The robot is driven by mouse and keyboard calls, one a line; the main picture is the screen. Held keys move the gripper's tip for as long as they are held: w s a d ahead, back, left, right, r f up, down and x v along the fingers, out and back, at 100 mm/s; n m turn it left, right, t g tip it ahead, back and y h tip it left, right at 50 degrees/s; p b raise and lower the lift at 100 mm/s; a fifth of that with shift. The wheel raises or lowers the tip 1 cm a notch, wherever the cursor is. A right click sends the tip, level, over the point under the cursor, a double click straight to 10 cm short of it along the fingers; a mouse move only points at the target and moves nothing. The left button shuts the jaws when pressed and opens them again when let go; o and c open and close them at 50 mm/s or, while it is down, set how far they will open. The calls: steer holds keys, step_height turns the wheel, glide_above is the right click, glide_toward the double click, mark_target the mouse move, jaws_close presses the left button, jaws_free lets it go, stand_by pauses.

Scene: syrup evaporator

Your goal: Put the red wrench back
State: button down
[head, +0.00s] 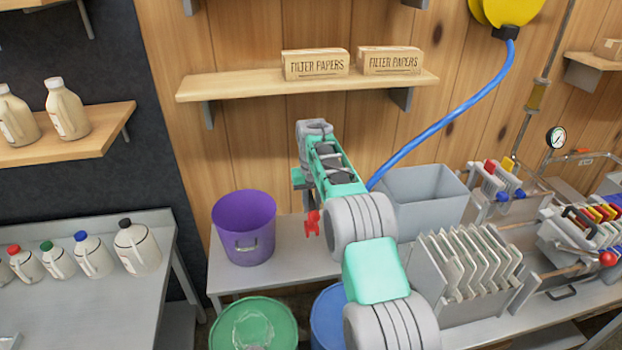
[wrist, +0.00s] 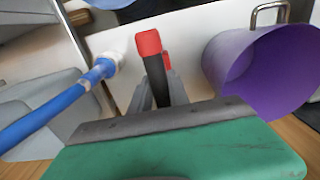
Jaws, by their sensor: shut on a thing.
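The red wrench (head: 312,222) shows as a small red shape just left of my arm in the head view, above the grey bench. In the wrist view its red end (wrist: 149,42) sticks out beyond the fingers, with a dark part below it. My gripper (wrist: 166,80) is shut on it and points down toward the pale bench top. In the head view the gripper is small and partly hidden by my arm. Much of the wrench is hidden by the fingers.
A purple bucket (head: 243,226) stands left of the gripper. A grey bin (head: 424,198) and blue hose (head: 446,119) are to its right. A filter press (head: 462,268) and a rack of coloured handles (head: 590,222) stand further right. A shelf (head: 270,85) holds boxes above.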

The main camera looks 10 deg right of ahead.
steer(key=shift+w+f+p, duration=0.8)
steer(key=shift+w+p, duration=0.35)
steer(key=shift+p, duration=0.1)
steer(key=shift+f+b, duration=1.45)
steer(key=shift+f, duration=1.2)
steer(key=shift+f+b, duration=0.8)
steer(key=shift+f, duration=0.45)
steer(key=shift+s, duration=0.1)
steer(key=shift+f+b, duration=0.6)
steer(key=shift+f, duration=0.1)
steer(key=c, duration=1.2)
jaws_free()
steer(key=shift+o, duration=0.5)
